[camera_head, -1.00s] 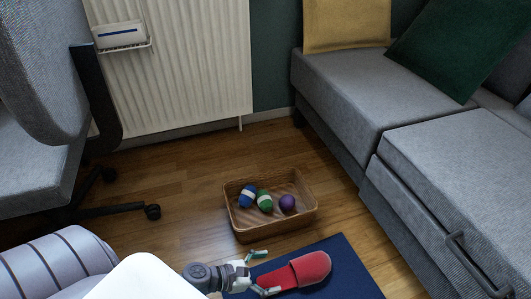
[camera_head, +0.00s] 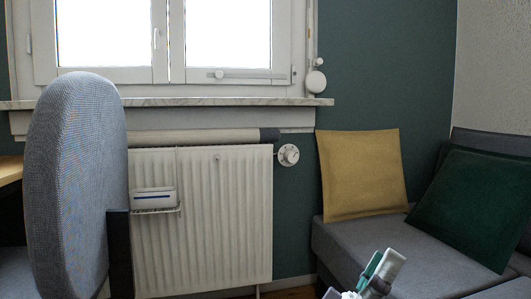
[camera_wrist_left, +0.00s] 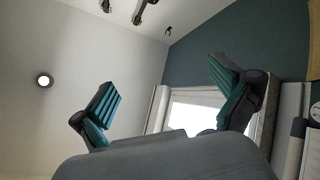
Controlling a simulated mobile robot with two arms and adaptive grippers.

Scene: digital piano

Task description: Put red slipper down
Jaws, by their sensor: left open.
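The red slipper is in neither view now. My left gripper (camera_head: 381,270) shows at the bottom of the head view, right of centre, in front of the grey sofa. Its fingers point up and only its upper part is in the frame. In the left wrist view the left gripper (camera_wrist_left: 165,88) has its two teal-padded fingers wide apart with nothing between them. Behind them are the ceiling, wall and window. My right gripper is in neither view.
A grey office chair (camera_head: 78,180) stands at the left. A white radiator (camera_head: 225,215) is under the window (camera_head: 230,40). The grey sofa (camera_head: 345,245) at the right carries a yellow cushion (camera_head: 362,175) and a dark green cushion (camera_head: 475,205). Almost no floor shows.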

